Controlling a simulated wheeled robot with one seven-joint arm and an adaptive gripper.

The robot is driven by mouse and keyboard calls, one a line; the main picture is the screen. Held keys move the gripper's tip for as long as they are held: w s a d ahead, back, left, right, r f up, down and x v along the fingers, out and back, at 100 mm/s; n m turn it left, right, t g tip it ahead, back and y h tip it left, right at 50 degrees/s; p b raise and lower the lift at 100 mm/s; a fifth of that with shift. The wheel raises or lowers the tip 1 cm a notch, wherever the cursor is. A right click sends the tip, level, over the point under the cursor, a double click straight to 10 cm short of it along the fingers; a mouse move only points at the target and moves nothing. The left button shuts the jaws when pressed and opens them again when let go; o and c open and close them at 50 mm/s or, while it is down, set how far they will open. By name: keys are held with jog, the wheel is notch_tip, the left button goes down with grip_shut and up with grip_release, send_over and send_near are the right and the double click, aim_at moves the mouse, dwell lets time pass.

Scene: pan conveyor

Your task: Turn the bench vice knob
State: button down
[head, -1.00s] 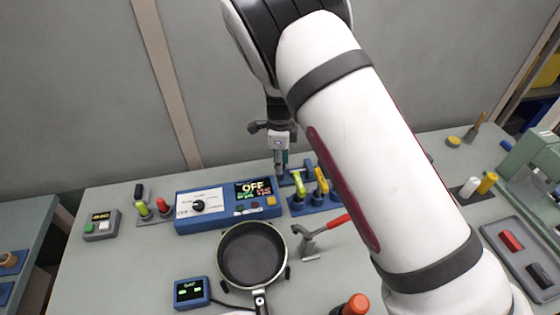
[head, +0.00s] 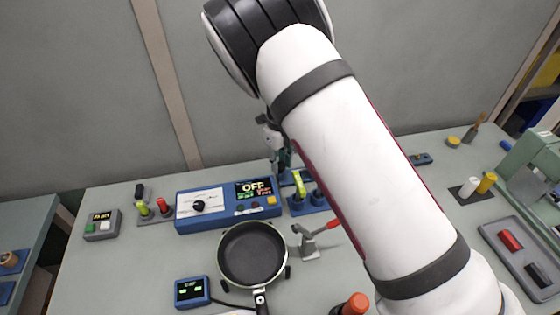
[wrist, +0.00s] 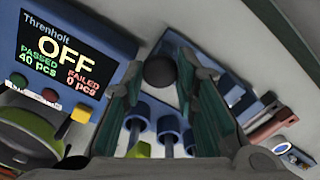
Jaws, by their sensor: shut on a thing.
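My gripper (head: 282,166) is at the back of the bench, just right of the blue control box, and tilted. In the wrist view its two fingers stand either side of a dark round knob (wrist: 160,71) and are shut on it. The knob sits at a blue body (wrist: 187,72), which I take to be the bench vice; fingers hide part of it. In the head view the blue body is mostly hidden by my gripper and arm, and the knob cannot be made out.
The blue control box (head: 222,214) reads OFF. A yellow-green lever (head: 299,183) on a blue base stands close in front of my gripper. A pan (head: 252,253) and a red-handled clamp (head: 310,242) are nearer. My arm covers the bench's middle right.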

aim_at(280, 164)
dwell(0.4)
jog(key=c, duration=1.2)
grip_release()
jog(key=shift+c, duration=0.2)
notch_tip(280, 164, up, 12)
